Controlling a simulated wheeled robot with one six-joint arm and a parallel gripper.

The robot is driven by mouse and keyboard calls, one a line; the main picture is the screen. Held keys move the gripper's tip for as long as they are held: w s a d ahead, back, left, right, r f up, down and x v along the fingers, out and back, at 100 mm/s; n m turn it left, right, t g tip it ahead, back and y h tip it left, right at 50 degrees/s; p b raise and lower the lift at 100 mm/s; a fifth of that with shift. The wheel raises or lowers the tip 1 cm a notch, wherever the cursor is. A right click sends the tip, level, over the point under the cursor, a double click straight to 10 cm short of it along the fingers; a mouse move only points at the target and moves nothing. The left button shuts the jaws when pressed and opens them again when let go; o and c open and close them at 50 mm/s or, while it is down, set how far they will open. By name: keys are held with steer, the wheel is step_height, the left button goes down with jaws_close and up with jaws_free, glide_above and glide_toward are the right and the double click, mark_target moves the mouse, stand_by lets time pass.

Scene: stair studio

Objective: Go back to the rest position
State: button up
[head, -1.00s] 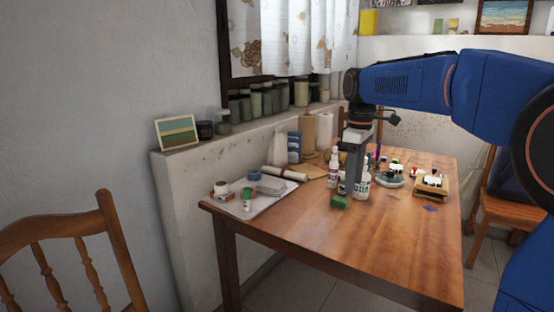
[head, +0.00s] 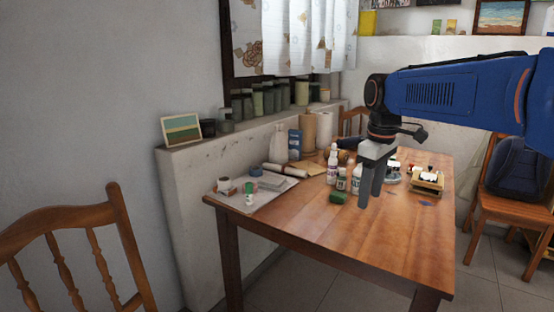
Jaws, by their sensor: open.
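My gripper (head: 370,197) hangs from my blue arm with its fingers pointing down, above the wooden table (head: 330,235). Its jaws are open and hold nothing that I can see. The fingers stand in front of part of the bottle group. A green block-like item (head: 338,197) lies on the table just left of the fingertips. A white bottle (head: 332,168) and a small dark jar (head: 341,183) stand behind it.
A wooden rack (head: 428,187) with small bottles stands to the right. A chair (head: 80,225) is at the left, another with a dark blue backpack (head: 508,170) at the right. The table front is clear.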

steer(key=s+d+f+m+t, duration=0.2)
steer(key=s+f+m, duration=0.2)
steer(key=s, duration=0.9)
steer(key=s+d+f+m+t, duration=0.1)
steer(key=s+f+m, duration=0.4)
steer(key=s+f, duration=0.6)
steer(key=shift+s+d+f+t, duration=0.2)
steer(key=shift+s+d+t, duration=0.2)
steer(key=shift+s+d, duration=0.5)
